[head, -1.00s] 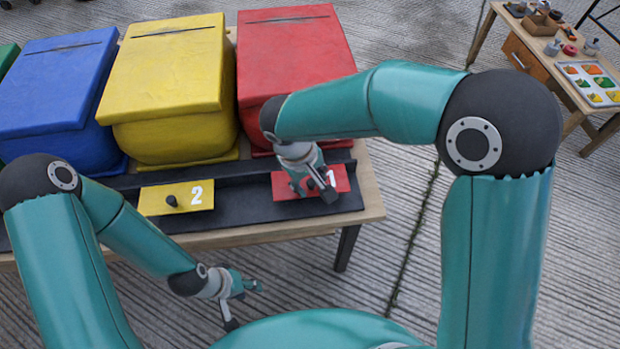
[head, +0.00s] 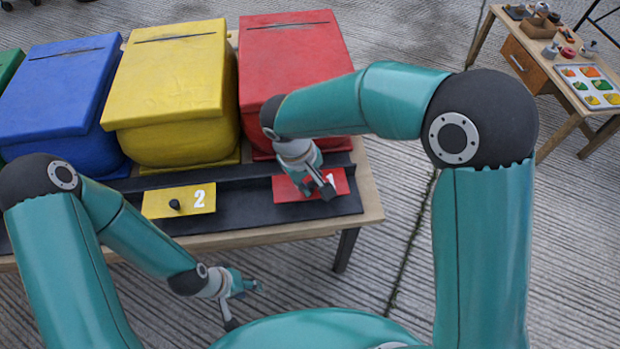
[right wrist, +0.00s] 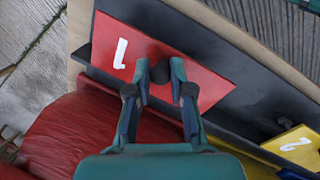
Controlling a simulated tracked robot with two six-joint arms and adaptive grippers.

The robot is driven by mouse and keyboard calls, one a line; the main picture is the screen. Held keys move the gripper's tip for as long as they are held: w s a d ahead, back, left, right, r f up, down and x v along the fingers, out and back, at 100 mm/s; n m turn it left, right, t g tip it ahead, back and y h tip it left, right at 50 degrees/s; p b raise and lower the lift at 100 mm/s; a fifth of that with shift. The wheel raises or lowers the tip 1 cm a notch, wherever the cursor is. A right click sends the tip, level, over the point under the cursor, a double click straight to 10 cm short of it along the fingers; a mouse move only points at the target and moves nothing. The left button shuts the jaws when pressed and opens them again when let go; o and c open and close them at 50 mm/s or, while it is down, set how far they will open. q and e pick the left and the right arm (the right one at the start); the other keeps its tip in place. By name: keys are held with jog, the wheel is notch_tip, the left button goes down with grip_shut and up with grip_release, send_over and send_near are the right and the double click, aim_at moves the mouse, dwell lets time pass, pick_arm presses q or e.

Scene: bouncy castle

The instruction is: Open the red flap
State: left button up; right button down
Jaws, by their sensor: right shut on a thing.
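The red flap (head: 288,192), marked with a white 1, lies on the black ledge in front of the red box (head: 300,60). It looks flat, level with the yellow flap beside it. My left gripper (head: 243,302) is open and empty, in front of the table and away from the flaps.
The yellow flap (head: 190,201), marked 2 with a dark knob, sits left of the red one. Yellow (head: 170,90) and blue (head: 60,90) boxes stand beside the red box. Another table (head: 540,80) with a tray stands at the far right. Open floor lies right of the near table.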

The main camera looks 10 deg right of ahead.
aim_at(313, 182)
jog(key=w+r+g+p, duration=0.1)
jog(key=g+p, duration=0.1)
jog(key=p, duration=0.2)
jog(key=w+r+g+p, duration=0.1)
jog(key=p, duration=0.3)
jog(key=shift+r+g+p, duration=0.1)
jog(key=shift+g+p, duration=0.2)
jog(key=shift+g, duration=0.1)
jog(key=shift+w+r+n+g+p, duration=0.1)
jog(key=shift+w+n+g+p, duration=0.35)
jog(key=shift+g+p, duration=0.6)
jog(key=shift+w, duration=0.1)
jog(key=c, duration=1)
grip_release()
jog(key=shift+r+g, duration=0.1)
jog(key=shift+g, duration=0.15)
notch_tip(313, 182, up, 10)
jog(key=shift+f, duration=0.15)
